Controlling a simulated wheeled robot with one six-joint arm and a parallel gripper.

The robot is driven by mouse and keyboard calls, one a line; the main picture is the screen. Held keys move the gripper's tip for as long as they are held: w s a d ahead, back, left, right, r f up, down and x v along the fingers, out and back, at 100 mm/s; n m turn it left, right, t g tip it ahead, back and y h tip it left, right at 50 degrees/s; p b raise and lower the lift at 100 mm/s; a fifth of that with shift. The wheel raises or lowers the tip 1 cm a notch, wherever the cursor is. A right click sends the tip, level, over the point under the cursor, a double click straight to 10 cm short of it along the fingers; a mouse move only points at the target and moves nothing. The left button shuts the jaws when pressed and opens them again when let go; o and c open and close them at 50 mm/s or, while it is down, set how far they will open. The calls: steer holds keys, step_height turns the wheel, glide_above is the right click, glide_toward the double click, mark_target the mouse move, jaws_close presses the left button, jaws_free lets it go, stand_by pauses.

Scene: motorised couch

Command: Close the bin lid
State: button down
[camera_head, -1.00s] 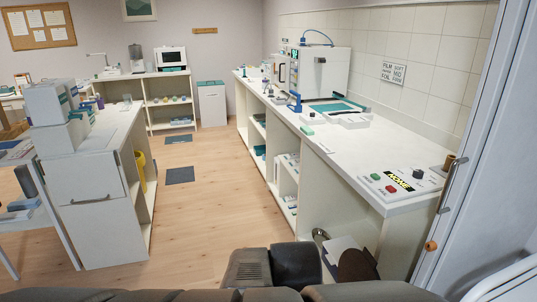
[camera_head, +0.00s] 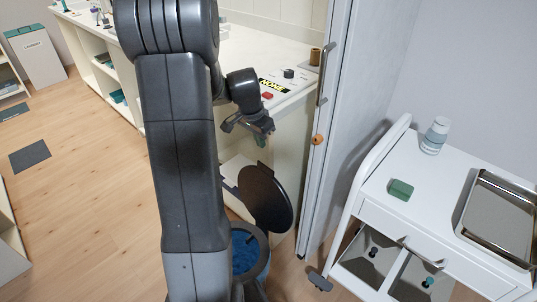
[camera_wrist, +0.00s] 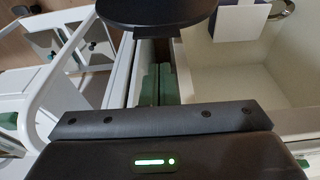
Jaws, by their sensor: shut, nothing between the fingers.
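The bin (camera_head: 262,262) stands on the floor at the end of the counter, partly hidden behind my arm. Its blue inside shows. Its round dark lid (camera_head: 268,200) is open, tilted up above the rim's right side. My gripper (camera_head: 260,139) is shut and empty, pointing down above the lid and apart from it in the head view. In the wrist view, my gripper's green fingertips (camera_wrist: 157,80) show in the middle, and the dark lid (camera_wrist: 155,12) shows at the top edge.
The counter (camera_head: 265,55) with a button panel (camera_head: 275,85) is behind my gripper. A door with a handle (camera_head: 324,75) stands right of the bin. A white cart (camera_head: 385,222) at right holds a bottle (camera_head: 435,136), a green block (camera_head: 401,190) and a metal tray (camera_head: 500,215).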

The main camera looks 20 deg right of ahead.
steer(key=x, duration=1)
steer(key=shift+w+d+f, duration=0.1)
steer(key=shift+d+f, duration=0.05)
steer(key=shift+d, duration=0.3)
steer(key=shift+b, duration=0.3)
